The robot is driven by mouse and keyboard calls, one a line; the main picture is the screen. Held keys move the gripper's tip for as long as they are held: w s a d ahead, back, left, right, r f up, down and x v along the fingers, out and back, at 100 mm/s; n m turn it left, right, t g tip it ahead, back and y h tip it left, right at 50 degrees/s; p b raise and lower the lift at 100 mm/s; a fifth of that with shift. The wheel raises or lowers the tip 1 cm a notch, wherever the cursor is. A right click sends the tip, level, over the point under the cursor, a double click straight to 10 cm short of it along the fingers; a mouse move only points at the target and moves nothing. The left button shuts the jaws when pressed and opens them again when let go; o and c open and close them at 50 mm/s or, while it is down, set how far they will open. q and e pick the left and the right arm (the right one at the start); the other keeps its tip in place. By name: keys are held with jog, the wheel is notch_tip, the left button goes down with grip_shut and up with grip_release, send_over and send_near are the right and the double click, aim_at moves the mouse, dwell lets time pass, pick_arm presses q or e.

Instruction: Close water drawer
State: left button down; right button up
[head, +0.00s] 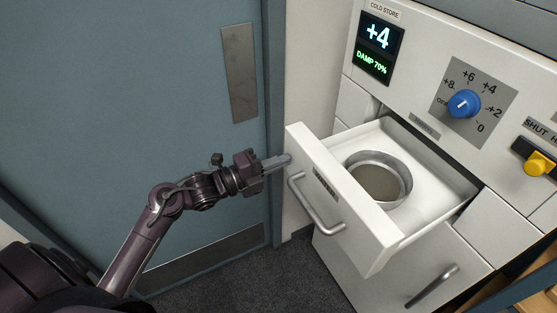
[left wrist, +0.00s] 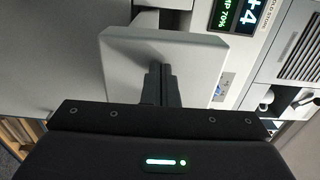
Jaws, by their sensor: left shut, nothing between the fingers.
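The water drawer (head: 343,202) is pulled out of the white cabinet and stands open, with a round metal-rimmed opening (head: 379,177) in its tray. Its front panel carries a grey bar handle (head: 314,205) and a small dark label. My left gripper (head: 284,160) is shut and empty, its fingertips at the upper left part of the drawer front. In the left wrist view the shut fingers (left wrist: 161,72) point at the pale drawer front (left wrist: 165,58). I cannot tell whether they touch it. My right gripper is not in view.
The cabinet face holds a display (head: 378,48) reading +4 and DAMP 70%, a blue dial (head: 464,103) and a yellow switch (head: 538,165). A lower panel has its own handle (head: 432,286). A blue-grey door (head: 130,110) stands at the left. Dark carpet (head: 260,282) lies below.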

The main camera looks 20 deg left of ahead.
pick_arm(q)
jog(key=shift+w, duration=0.1)
jog(key=b, duration=1.4)
send_near(362, 142)
jog(key=w+d+r, duration=0.1)
jog(key=w, duration=0.1)
jog(key=w+d+r, duration=0.3)
jog(key=w+d, duration=0.1)
jog(key=w, duration=0.1)
jog(key=shift+d+r, duration=0.2)
jog(key=shift+r, duration=0.1)
jog(key=shift+w+d+r+b, duration=0.15)
jog(key=shift+w+d+b, duration=0.15)
jog(key=shift+w+b, duration=0.1)
jog(key=shift+r, duration=0.15)
jog(key=shift+a+r, duration=0.1)
jog(key=shift+r, duration=0.1)
jog(key=shift+f, duration=0.1)
